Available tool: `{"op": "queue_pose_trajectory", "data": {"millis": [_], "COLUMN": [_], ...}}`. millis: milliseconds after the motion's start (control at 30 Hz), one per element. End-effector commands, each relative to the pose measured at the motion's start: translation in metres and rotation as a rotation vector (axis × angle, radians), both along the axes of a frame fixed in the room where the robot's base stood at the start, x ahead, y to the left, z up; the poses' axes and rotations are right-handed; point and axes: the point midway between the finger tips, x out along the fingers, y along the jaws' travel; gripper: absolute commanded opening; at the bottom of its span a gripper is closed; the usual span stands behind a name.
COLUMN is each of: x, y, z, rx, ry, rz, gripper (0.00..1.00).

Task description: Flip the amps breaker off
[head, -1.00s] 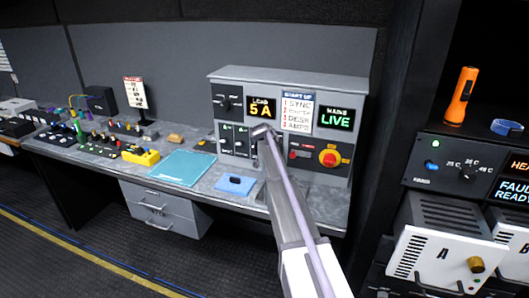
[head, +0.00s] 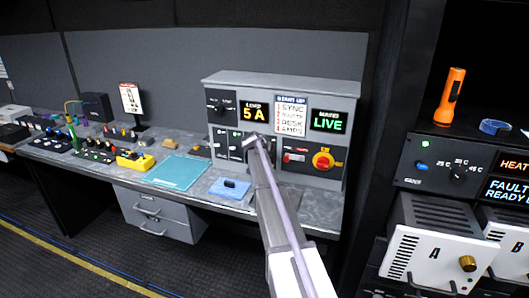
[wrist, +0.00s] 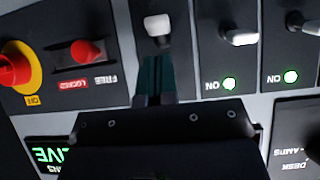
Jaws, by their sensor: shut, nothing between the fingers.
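The grey power panel (head: 280,85) stands at the back of the desk. Its breakers have white levers. In the wrist view, which is upside down, one lever (wrist: 157,25) is just beyond my fingertips; its lamp and label are hidden. Two other levers, the near one (wrist: 240,38) and the far one (wrist: 311,28), each have a lit green ON lamp. No breaker name is readable, so I cannot tell which is the amps breaker. My gripper (wrist: 158,62) is shut and empty; in the head view it is at the panel's lower middle (head: 252,140).
A red rotary switch (head: 323,160) on a yellow plate and a red locking knob (wrist: 87,52) sit beside the breakers. The load display (head: 253,113) reads 5 A; the mains display (head: 328,121) reads LIVE.

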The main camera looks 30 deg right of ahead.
Motion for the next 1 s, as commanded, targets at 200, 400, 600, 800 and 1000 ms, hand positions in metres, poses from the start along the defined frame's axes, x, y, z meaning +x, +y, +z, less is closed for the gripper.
{"op": "queue_pose_trajectory", "data": {"millis": [200, 400, 600, 800, 1000], "x": [-0.001, -0.006, -0.03, -0.057, -0.067], "y": [0.001, 0.008, 0.035, 0.067, 0.08], "z": [0.004, 0.034, 0.059, 0.078, 0.082], "rx": [0.0, 0.0, -0.001, -0.001, 0.0], "ry": [0.0, 0.0, 0.0, 0.001, 0.0], "rz": [0.0, 0.001, 0.003, 0.002, 0.001], "gripper": [0.0, 0.0, 0.0, 0.0, 0.0]}}
